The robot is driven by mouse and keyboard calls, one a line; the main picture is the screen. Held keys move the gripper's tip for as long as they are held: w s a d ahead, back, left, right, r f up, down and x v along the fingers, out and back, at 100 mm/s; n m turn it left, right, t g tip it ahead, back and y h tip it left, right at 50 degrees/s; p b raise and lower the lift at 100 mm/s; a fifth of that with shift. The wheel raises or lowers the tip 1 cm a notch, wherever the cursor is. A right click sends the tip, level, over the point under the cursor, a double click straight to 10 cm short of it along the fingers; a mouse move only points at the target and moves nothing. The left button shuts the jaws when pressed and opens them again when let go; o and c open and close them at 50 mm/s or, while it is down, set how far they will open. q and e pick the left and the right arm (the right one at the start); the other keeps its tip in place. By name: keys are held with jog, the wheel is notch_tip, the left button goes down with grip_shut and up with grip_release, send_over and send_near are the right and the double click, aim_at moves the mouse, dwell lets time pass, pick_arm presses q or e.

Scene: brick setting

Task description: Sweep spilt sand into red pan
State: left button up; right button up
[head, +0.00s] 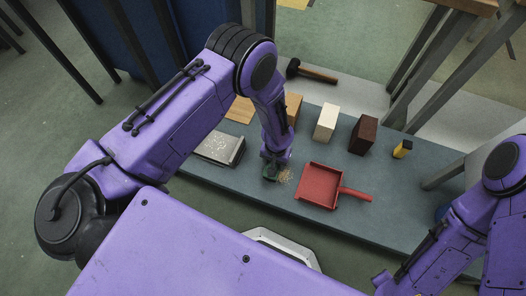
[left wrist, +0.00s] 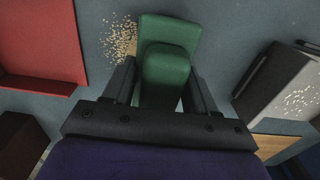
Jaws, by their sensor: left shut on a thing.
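The red pan (head: 318,188) lies on the blue-grey surface, its handle pointing right; part of it shows in the left wrist view (left wrist: 40,42). A small patch of tan spilt sand (head: 285,176) lies just left of the pan; it also shows in the left wrist view (left wrist: 119,38). My left gripper (head: 275,160) is shut on a green brush (left wrist: 168,62), which shows small in the head view (head: 269,174). The brush is right beside the sand, on the side away from the pan. My right gripper is out of view.
A grey metal box with a speckled top (head: 218,148) stands left of the brush. A cream block (head: 326,122), a dark brown block (head: 363,134) and a yellow-black item (head: 402,149) stand behind the pan. A mallet (head: 312,73) lies further back. Bare surface (head: 365,222) lies in front of the pan.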

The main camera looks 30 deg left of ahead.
pick_arm(q)
jog(key=a, duration=0.3)
jog(key=shift+s+a, duration=0.1)
jog(key=shift+a+r+p, duration=0.15)
jog(key=shift+a+p, duration=0.15)
jog(key=shift+r+p, duration=0.55)
jog(key=shift+p, duration=0.4)
notch_tip(320, 180, up, 5)
jog(key=p, duration=0.4)
jog(key=shift+r+p, duration=0.15)
jog(key=shift+p, duration=0.25)
